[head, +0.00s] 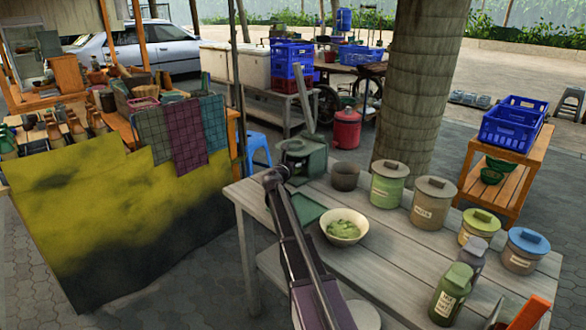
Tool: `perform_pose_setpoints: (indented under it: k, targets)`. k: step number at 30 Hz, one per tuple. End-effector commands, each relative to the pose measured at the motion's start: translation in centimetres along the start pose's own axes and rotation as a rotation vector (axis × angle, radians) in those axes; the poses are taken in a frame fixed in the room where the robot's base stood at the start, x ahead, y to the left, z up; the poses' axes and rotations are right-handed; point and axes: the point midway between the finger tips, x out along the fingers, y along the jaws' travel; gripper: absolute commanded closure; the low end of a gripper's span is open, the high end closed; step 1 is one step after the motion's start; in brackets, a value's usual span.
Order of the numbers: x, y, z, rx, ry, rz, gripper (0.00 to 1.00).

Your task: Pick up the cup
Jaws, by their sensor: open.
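A small, dark brown, open-topped round vessel (345,178) stands upright at the far side of the grey wooden table (405,268). It looks most like the cup, but I cannot tell for sure. It is beside a green lidded canister (388,188) and behind a pale bowl (344,230) with green contents. My arm reaches up from the bottom middle, in front of the table's left part. My gripper's fingers do not show in the head view.
More lidded canisters (432,206) and jars (450,298) crowd the table's right side. A dark green box-like thing (303,158) stands at its far left corner. A thick post (418,90) rises behind. A wooden shelf (512,160) holds a blue crate (511,124).

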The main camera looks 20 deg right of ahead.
Motion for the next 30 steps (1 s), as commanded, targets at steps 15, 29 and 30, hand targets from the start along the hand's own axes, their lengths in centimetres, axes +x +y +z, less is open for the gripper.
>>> perform_pose_setpoints:
  k: [15, 29, 30]
  targets:
    - [-0.02, 0.00, 0.00, 0.000, 0.000, 0.000, 0.59]
    - [-0.04, 0.03, 0.34, 0.000, 0.000, 0.000, 0.59]
    - [-0.04, 0.03, 0.45, 0.000, 0.000, 0.000, 0.59]
